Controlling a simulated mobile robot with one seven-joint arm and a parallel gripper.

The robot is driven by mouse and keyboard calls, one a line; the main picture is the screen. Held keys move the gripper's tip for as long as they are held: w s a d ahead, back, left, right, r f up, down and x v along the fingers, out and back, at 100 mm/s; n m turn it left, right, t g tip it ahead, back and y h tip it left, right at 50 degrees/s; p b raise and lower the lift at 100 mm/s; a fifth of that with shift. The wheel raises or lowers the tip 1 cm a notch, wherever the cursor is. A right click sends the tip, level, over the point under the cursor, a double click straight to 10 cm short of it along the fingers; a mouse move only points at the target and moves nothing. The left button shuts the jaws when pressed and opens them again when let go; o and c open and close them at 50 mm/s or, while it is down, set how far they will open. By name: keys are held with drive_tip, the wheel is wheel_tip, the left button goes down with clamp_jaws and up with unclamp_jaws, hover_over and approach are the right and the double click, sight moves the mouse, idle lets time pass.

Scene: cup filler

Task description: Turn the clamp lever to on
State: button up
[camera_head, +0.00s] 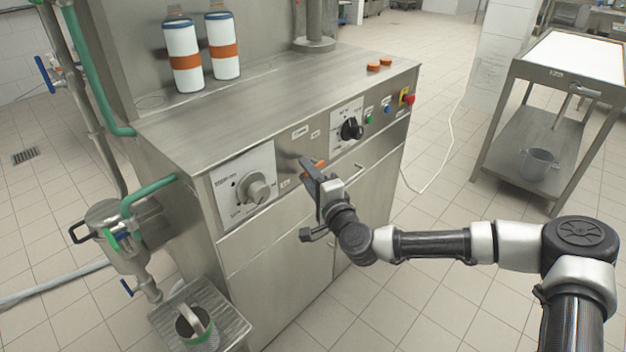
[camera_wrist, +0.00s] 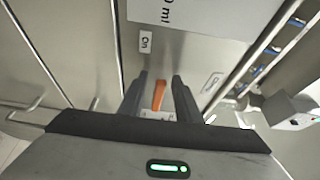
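The clamp lever is a small orange lever (camera_head: 321,164) on the front panel of the steel machine, between the two dials. My gripper (camera_head: 314,172) is up at the panel and partly hides it. In the wrist view the orange lever (camera_wrist: 158,95) lies between the two dark fingers of my gripper (camera_wrist: 160,82), with space visible on both sides. The fingers are apart and not closed on it. A label reading "On" (camera_wrist: 145,43) sits above and slightly left of the lever. Another label (camera_wrist: 212,82), too blurred to read, sits to its right.
A grey dial (camera_head: 257,190) is left of the lever and a black dial (camera_head: 351,129) is right of it. A red button (camera_head: 408,99) is at the panel's right end. A handle bar (camera_head: 355,174) runs below. A steel cart (camera_head: 570,75) stands at the right.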

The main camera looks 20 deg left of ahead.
drive_tip(key=p+v, duration=0.2)
drive_tip(key=v, duration=1.5)
drive_tip(key=shift+p, duration=0.3)
drive_tip(key=shift+s+d, duration=0.1)
